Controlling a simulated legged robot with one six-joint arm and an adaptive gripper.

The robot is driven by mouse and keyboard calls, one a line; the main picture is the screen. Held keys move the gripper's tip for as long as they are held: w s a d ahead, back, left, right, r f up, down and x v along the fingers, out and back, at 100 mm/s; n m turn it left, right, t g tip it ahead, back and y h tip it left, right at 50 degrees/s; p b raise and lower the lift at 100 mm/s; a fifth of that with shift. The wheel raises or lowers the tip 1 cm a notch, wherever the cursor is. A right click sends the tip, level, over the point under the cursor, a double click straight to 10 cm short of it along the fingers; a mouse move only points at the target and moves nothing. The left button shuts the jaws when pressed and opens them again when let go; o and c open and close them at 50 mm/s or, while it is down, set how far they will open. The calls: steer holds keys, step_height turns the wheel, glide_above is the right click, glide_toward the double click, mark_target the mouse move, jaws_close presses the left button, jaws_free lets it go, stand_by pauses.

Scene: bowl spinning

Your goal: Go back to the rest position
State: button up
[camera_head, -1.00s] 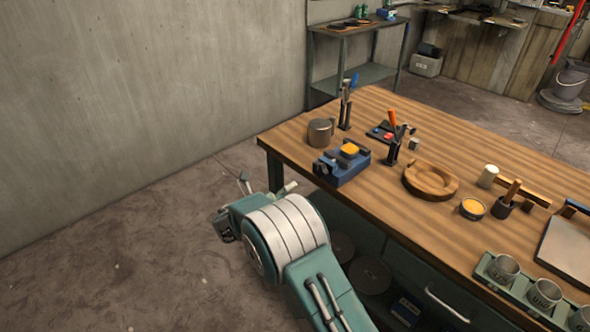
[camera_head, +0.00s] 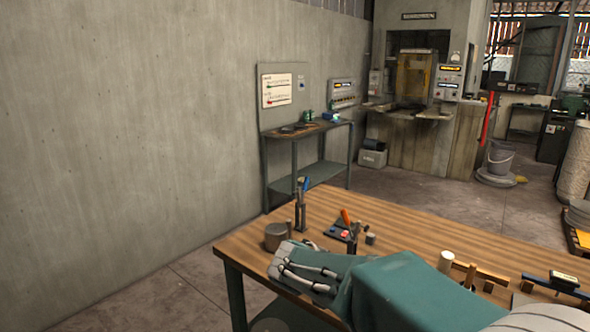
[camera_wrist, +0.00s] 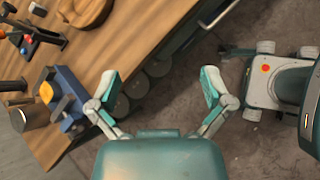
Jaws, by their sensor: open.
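My gripper (camera_wrist: 160,86) shows in the wrist view with its two teal-padded fingers spread wide. It is open, with nothing between the fingers. It points at the front edge of the workbench and the floor beside it. The wooden workbench (camera_head: 405,225) fills the lower right of the head view, and its top (camera_wrist: 135,35) lies at the left of the wrist view. In the head view my teal arm crosses in front of the bench and hides part of its top.
A blue device with a yellow top (camera_wrist: 60,97) and a metal mug (camera_wrist: 30,117) stand near the bench edge. A shelf table (camera_head: 308,172) is by the wall. Open floor (camera_head: 165,295) lies left.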

steer(key=s+d+r+m+t+y, duration=0.1)
steer(key=s+m+y, duration=0.3)
steer(key=s+m, duration=0.5)
steer(key=s+d+r+m+t+y, duration=0.1)
steer(key=s+m+y, duration=0.3)
steer(key=s+m, duration=0.6)
steer(key=shift+s+d+r, duration=0.2)
steer(key=shift+s+d, duration=0.4)
steer(key=shift+s, duration=0.65)
